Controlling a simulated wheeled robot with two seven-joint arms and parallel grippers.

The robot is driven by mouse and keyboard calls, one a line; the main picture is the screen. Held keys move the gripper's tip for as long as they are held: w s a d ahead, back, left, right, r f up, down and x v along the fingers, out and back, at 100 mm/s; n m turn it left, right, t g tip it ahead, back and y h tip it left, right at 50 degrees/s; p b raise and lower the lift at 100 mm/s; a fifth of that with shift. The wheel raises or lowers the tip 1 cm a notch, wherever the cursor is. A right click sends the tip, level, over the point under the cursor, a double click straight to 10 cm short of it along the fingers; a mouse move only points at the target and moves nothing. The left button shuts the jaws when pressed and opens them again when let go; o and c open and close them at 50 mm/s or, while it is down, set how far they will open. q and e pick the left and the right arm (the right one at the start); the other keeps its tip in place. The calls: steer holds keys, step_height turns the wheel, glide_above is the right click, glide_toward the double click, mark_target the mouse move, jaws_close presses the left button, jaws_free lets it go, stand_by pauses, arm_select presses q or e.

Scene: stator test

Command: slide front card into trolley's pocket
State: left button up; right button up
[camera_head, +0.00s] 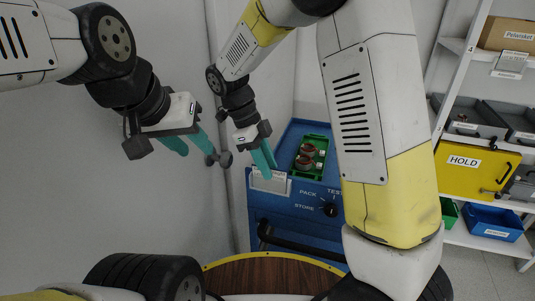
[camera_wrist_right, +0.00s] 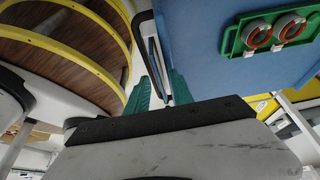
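The blue trolley (camera_head: 300,225) stands ahead, with a pale, card-like rectangle (camera_head: 280,188) at the pocket on its upper left front. I cannot tell card from pocket there. My right gripper (camera_head: 266,172) has its teal fingertips in front of this rectangle, overlapping it in the head view. In the right wrist view its fingers (camera_wrist_right: 160,90) stand apart with no card visible between them. The trolley's blue face (camera_wrist_right: 205,40) is beyond them. My left gripper (camera_head: 198,150) is open and empty, left of the trolley by the grey wall.
A green tray (camera_head: 322,143) with two copper-wound rings (camera_head: 306,155) lies on the trolley top. A dark knob (camera_head: 329,209) sits among the PACK, TEST and STORE labels. A dark handle bar (camera_head: 290,242) crosses the front.

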steer(key=shift+v, duration=3.95)
